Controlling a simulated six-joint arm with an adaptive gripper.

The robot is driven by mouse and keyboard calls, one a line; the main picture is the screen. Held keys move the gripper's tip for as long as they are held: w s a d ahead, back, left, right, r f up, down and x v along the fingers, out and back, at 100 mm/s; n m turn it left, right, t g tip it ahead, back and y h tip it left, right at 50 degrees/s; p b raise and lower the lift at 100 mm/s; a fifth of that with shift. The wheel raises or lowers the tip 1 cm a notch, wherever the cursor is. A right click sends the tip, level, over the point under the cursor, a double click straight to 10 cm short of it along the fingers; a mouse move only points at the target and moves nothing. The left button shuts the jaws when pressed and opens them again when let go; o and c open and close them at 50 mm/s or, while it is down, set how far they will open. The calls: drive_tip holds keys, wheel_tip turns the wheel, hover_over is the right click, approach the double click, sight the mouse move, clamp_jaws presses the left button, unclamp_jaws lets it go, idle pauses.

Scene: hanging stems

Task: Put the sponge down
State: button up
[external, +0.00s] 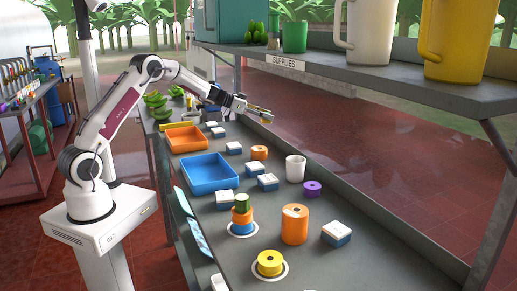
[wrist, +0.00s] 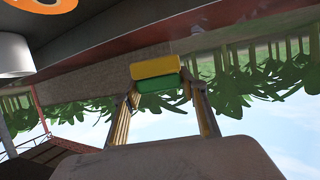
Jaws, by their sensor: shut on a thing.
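The sponge (wrist: 155,67), yellow on one side and green on the other, sits between the two fingertips of my gripper (wrist: 158,90) in the wrist view. My gripper is shut on it. In the external view my gripper (external: 262,113) reaches out over the far part of the grey bench (external: 350,235), and the sponge is a small yellowish patch at its tip. The sponge appears to be in the air, apart from the bench top.
An orange tray (external: 186,138) and a blue tray (external: 209,174) stand along the bench's left side. Several blue-and-white blocks, a white cup (external: 295,168), an orange cylinder (external: 295,225) and a purple ring (external: 312,188) stand around. A supplies shelf (external: 380,85) overhangs at right.

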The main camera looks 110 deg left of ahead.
drive_tip(key=w+d+r, duration=0.3)
drive_tip(key=w+d, duration=0.7)
drive_tip(key=d, duration=0.1)
drive_tip(key=w+d+r, duration=0.3)
drive_tip(key=w+d, duration=0.7)
drive_tip(key=d, duration=0.2)
drive_tip(key=n+g+y, duration=0.2)
drive_tip(key=n+y, duration=0.1)
hover_over(258, 204)
wheel_tip(258, 204, down, 9)
drive_tip(key=shift+f, duration=2.85)
drive_tip(key=shift+f, duration=2.05)
drive_tip(key=shift+f, duration=0.15)
